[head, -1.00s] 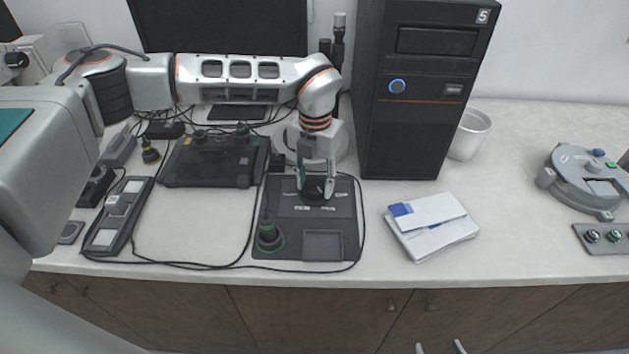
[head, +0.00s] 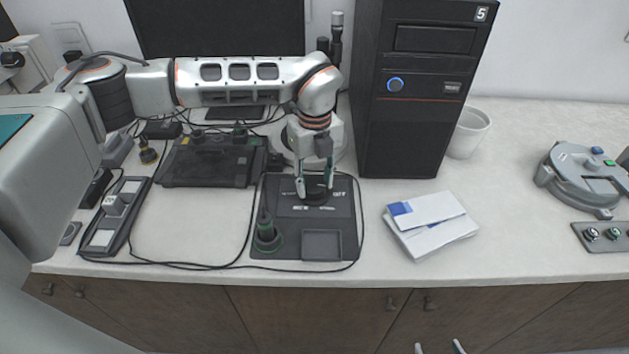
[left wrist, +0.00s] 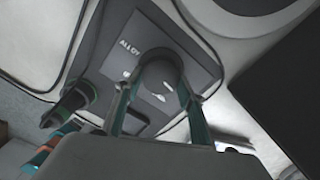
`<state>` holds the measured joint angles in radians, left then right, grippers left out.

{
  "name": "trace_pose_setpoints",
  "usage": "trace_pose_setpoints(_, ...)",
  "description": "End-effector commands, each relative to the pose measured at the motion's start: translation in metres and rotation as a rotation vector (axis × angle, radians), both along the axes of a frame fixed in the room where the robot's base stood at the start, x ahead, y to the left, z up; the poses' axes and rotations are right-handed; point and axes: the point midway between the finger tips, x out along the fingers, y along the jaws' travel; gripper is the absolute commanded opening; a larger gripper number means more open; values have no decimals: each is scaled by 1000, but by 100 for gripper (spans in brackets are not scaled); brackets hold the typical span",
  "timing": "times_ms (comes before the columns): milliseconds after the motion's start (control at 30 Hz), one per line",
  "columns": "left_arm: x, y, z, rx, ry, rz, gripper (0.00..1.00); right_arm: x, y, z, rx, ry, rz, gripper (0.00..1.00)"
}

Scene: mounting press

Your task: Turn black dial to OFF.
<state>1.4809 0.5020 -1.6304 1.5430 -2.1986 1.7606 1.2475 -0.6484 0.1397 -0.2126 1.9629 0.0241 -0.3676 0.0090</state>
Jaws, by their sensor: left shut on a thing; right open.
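The black dial (head: 317,194) sits on the dark control panel (head: 290,248) in the middle of the counter. My left gripper (head: 315,187) reaches down from above, with one finger on each side of the dial, and is shut on it. In the left wrist view the dial (left wrist: 160,72) shows as a dark round knob between the two teal-edged fingers. White lettering stands around it; one word reads ALLOY, and the dial's exact setting is unclear. My right gripper (head: 438,348) is open and empty at the bottom edge, in front of the cabinets.
A green-ringed black knob or handle (head: 267,235) stands at the panel's left. A cable loops around the panel. A black computer tower (head: 410,135) stands behind to the right, with papers (head: 430,222) in front. A dark box (head: 212,163) lies left. The right counter has free room.

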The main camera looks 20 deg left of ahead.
Motion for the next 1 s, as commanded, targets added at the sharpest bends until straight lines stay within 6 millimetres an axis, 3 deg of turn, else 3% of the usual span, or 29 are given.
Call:
trace_pose_setpoints(333, 0, 0, 0, 0, 1, 124, 18, -1, 0, -2, -1, 2, 0, 53)
trace_pose_setpoints(833, 0, 0, 0, 0, 1, 143, 18, -1, 0, -2, -1, 3, 0, 53)
trace_pose_setpoints(867, 0, 0, 0, 0, 1, 143, 42, -1, 0, -2, -1, 3, 0, 53)
trace_pose_setpoints(900, 0, 0, 0, 0, 1, 143, 52, -1, 0, -2, -1, 3, 0, 53)
trace_pose_setpoints(1000, 0, 0, 0, 0, 1, 142, 56, -1, 0, -2, -1, 2, 0, 53)
